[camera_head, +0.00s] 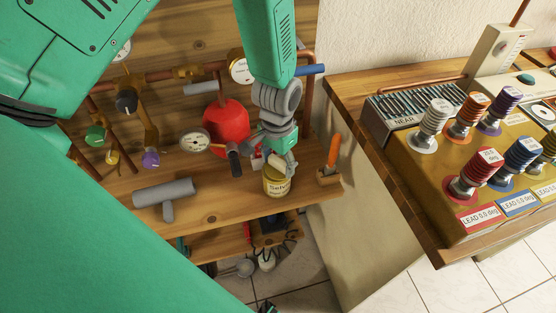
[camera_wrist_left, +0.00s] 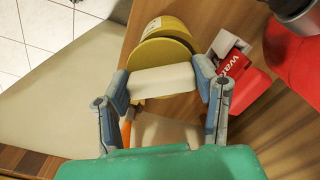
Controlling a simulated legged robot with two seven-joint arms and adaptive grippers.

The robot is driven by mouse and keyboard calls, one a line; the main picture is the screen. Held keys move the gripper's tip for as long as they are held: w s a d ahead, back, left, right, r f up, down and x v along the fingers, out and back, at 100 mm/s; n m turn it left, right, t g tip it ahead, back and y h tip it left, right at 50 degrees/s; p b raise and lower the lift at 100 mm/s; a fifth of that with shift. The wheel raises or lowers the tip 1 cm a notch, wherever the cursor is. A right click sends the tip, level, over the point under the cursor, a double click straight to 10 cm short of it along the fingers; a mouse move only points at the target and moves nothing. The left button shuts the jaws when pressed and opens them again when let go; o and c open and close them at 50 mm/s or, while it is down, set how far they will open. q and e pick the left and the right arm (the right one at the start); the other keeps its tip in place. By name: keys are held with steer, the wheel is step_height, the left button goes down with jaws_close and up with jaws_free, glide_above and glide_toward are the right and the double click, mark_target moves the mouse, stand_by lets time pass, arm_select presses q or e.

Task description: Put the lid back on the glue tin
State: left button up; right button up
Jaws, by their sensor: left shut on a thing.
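The glue tin (camera_head: 276,187) is a yellow can with a pale label, upright near the front edge of the wooden bench. It also shows in the wrist view (camera_wrist_left: 167,24). My left gripper (camera_head: 281,160) is just above the tin and shut on the pale block-like grip of the yellow lid. In the wrist view the pale grip (camera_wrist_left: 162,81) lies between the two fingertips, with the round yellow lid (camera_wrist_left: 158,53) right behind it, close to the tin's mouth. I cannot tell whether the lid touches the rim. My right gripper is not in view.
A red rounded vessel (camera_head: 227,126) stands behind the tin, a red-and-white box (camera_wrist_left: 232,62) beside it. An orange-handled tool in a wooden block (camera_head: 330,165) is close on the right. A grey pipe tee (camera_head: 165,195) lies left. Gauges and valves line the back.

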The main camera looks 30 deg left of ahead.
arm_select(q)
steer(key=shift+a, duration=0.2)
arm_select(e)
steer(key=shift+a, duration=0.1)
arm_select(q)
steer(key=shift+a+f, duration=0.1)
steer(key=shift+a, duration=0.25)
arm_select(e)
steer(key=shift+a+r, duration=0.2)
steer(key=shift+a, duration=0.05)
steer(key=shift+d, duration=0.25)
arm_select(q)
steer(key=o, duration=1.7)
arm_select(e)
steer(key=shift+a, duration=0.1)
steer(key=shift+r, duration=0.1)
